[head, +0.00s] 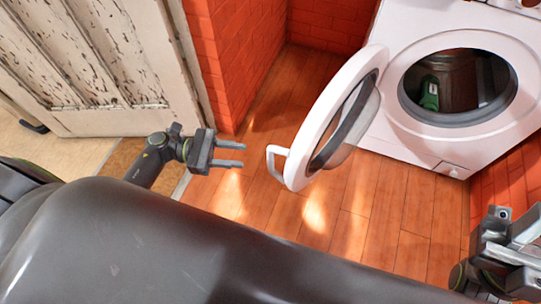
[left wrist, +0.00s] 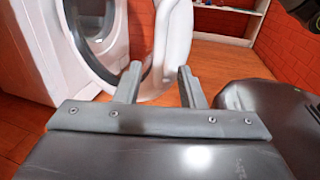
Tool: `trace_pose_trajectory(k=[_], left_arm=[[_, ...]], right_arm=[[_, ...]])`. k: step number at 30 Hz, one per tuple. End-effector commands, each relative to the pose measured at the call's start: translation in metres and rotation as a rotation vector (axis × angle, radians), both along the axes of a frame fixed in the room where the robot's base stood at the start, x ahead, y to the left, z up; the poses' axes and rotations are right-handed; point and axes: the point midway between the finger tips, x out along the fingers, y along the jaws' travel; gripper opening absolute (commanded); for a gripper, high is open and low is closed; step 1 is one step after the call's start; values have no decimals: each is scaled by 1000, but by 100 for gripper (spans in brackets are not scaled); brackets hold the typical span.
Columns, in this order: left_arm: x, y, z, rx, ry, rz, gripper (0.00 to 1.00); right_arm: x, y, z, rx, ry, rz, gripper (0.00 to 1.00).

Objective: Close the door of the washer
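The white washer (head: 395,125) stands at the upper right with its round drum opening uncovered. Its round door (head: 312,125) hangs wide open to the left, with a white handle (head: 271,161) on its outer left edge. My left gripper (head: 242,155) is open and empty, a short gap to the left of the handle, its fingers pointing at it. In the left wrist view the open door (left wrist: 172,45) shows beyond the two spread fingers (left wrist: 158,78), and the washer (left wrist: 38,50) is at the left. My right gripper (head: 515,250) is at the lower right edge, partly cut off.
A green item (head: 430,93) is inside the drum. Red brick walls (head: 240,55) stand behind and at the right. A peeling wooden door (head: 95,60) is at the left. The wooden floor (head: 350,215) below the washer door is clear.

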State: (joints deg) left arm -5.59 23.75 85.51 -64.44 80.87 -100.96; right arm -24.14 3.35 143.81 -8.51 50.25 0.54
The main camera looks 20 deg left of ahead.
Motion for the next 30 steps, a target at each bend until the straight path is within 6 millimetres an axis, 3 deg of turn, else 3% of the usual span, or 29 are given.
trace_pose_trajectory(k=[6,12,18,27,30], left_arm=[[11,-47,1,-6,-2,0,36],[17,-78,1,-4,-1,0,36],[20,-91,1,-2,0,0,36],[21,-92,1,0,0,0,36],[21,-92,1,0,0,0,23]], right_arm=[[0,0,0,0,-4,1,36],[0,0,-1,5,-7,2,36],[-1,-1,-1,15,-9,0,36],[-1,-1,-1,17,-10,0,36],[-1,-1,-1,15,-9,0,36]])
